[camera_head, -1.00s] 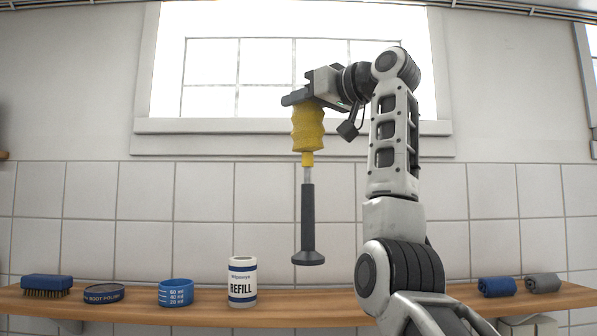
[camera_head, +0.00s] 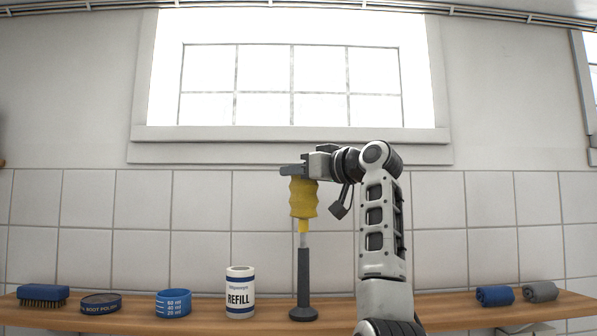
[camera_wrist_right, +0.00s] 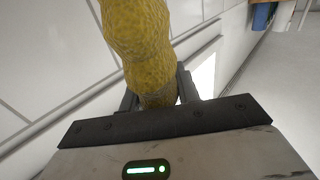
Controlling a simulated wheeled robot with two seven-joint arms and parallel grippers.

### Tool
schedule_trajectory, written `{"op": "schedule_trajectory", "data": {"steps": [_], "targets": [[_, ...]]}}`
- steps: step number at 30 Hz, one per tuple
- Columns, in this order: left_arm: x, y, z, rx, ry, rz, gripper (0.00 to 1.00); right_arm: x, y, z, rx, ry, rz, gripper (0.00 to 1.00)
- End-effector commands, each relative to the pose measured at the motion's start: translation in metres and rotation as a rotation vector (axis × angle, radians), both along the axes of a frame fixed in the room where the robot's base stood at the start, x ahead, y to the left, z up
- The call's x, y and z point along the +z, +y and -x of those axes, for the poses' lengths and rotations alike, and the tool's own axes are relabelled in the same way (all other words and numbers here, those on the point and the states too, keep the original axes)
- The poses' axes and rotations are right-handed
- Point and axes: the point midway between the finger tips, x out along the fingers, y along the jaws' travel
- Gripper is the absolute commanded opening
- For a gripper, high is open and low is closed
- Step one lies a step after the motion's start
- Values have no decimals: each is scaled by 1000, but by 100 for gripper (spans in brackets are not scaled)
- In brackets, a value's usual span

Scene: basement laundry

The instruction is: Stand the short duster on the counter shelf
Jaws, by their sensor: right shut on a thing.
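The short duster has a yellow ridged head (camera_head: 303,198) at the top and a dark handle (camera_head: 304,275) with a flared foot below. It hangs upright, head up. My right gripper (camera_head: 293,170) is shut on the top end of the yellow head, which also fills the upper part of the right wrist view (camera_wrist_right: 140,45). The foot is at the counter shelf (camera_head: 260,322), just right of the refill canister; I cannot tell whether it touches the wood. My left gripper is not in view.
On the shelf stand a blue brush (camera_head: 42,296), a polish tin (camera_head: 101,303), a blue measuring cup (camera_head: 173,303) and the refill canister (camera_head: 239,291). A blue rolled cloth (camera_head: 495,296) and a grey one (camera_head: 540,291) lie at the right. My right arm covers part of the shelf.

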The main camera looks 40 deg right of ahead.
Motion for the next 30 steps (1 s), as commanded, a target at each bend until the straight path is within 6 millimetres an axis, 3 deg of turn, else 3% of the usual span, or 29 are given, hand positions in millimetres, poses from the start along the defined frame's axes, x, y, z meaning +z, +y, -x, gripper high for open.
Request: {"op": "schedule_trajectory", "data": {"steps": [3, 4, 6, 17, 24, 30], "targets": [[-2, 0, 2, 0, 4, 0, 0, 0, 0, 0, 1, 0, -1, 0], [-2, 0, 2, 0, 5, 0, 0, 0, 0, 0, 1, 1, -1, 40], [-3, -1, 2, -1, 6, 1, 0, 0, 0, 0, 1, 1, -1, 54], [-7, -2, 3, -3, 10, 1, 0, -1, -1, 6, -1, -1, 1, 54], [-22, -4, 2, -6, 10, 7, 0, -4, -5, 49, -4, -3, 2, 54], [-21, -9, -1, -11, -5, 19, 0, -2, -8, 91, -3, -3, 2, 54]]}}
